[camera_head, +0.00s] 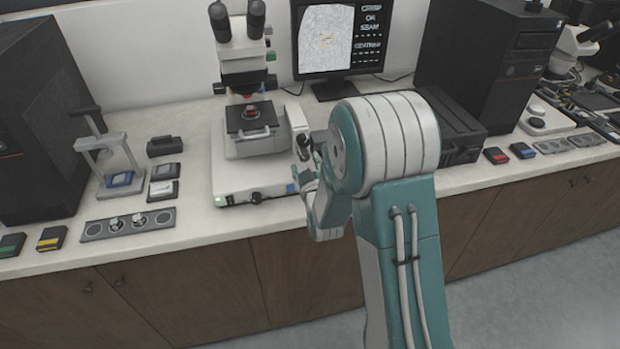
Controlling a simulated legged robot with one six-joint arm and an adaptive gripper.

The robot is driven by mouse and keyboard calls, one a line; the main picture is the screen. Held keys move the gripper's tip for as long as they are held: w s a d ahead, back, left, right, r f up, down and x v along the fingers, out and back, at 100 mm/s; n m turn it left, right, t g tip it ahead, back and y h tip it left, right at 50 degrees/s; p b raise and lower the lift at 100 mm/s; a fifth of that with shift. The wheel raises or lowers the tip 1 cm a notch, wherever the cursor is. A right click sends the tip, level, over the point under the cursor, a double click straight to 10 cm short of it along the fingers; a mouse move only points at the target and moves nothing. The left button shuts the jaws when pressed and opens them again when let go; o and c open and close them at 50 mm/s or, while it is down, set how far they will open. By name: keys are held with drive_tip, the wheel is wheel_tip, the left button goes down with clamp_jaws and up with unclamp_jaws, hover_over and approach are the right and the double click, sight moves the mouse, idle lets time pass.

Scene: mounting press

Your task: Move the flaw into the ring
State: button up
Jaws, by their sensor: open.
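A white microscope (243,70) stands on the bench, left of the picture's middle. On its dark stage (251,118) sits a small sample with a reddish rim (250,111). The monitor (326,38) behind it shows a grey speckled picture with a small yellowish ring (326,40) near its middle. I cannot make out the flaw at this size. My gripper (305,170) is beside the microscope's right side, near its stage controls and partly hidden by my own wrist. It is open, and whether it touches a control cannot be told.
A small press (112,155) and a holder strip with round sockets (128,224) stand to the left on the bench. Dark cases (455,125) and a black computer tower (490,60) stand to the right.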

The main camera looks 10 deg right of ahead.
drive_tip(key=s, duration=0.9)
drive_tip(key=shift+a, duration=0.15)
drive_tip(key=shift+w, duration=0.1)
idle(1.2)
drive_tip(key=s+r+m+g, duration=0.3)
drive_tip(key=s+r+g, duration=0.25)
drive_tip(key=r, duration=0.25)
drive_tip(key=s+r+m+g, duration=0.1)
drive_tip(key=s+r+g, duration=0.1)
drive_tip(key=s, duration=0.8)
drive_tip(key=s+r+m+g, duration=0.1)
drive_tip(key=s+r+g, duration=0.2)
drive_tip(key=s, duration=0.6)
drive_tip(key=shift+s+d+m+g, duration=0.3)
drive_tip(key=shift+s+g, duration=0.1)
drive_tip(key=shift+g, duration=0.65)
